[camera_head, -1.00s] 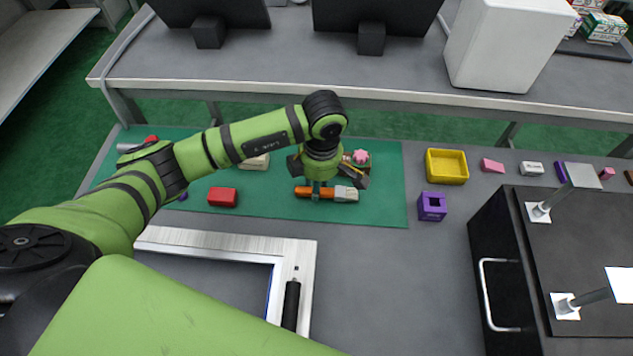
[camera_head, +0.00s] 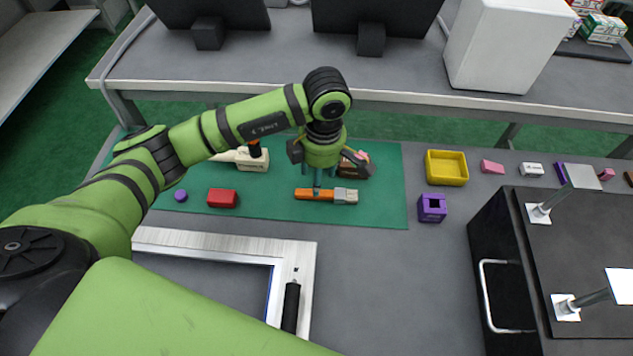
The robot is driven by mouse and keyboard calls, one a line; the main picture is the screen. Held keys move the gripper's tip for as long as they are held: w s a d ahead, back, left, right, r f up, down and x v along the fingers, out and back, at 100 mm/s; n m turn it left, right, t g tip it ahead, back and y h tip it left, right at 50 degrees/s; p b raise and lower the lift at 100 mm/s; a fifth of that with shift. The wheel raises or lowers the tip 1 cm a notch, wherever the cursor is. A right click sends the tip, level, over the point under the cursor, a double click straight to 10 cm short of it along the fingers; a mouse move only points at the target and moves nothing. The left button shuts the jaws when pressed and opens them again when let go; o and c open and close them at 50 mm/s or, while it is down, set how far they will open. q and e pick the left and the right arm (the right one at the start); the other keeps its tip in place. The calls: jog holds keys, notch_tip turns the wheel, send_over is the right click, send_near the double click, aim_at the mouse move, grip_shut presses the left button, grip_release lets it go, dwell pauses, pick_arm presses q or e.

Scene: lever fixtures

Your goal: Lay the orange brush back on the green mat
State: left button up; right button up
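The orange brush (camera_head: 312,194) lies flat on the green mat (camera_head: 385,205), its pale bristle end pointing right. The mat is spread along the back of the grey table. My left gripper (camera_head: 318,180) points down just above and behind the brush handle. Its dark finger links are spread apart and it holds nothing I can see; its fingertips are small and partly hard to make out. The brush looks clear of the fingers. My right gripper is not in view.
On the mat are a red block (camera_head: 222,198), a purple round piece (camera_head: 181,195), a cream block (camera_head: 248,162) and a brown box (camera_head: 358,170) behind the gripper. A yellow tray (camera_head: 446,168) and purple holder (camera_head: 432,207) stand right. A silver frame (camera_head: 225,245) lies in front.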

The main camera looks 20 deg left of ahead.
pick_arm(q)
notch_tip(320, 180, up, 7)
jog(key=shift+d+r, duration=0.15)
jog(key=shift+d, duration=0.05)
dwell(0.6)
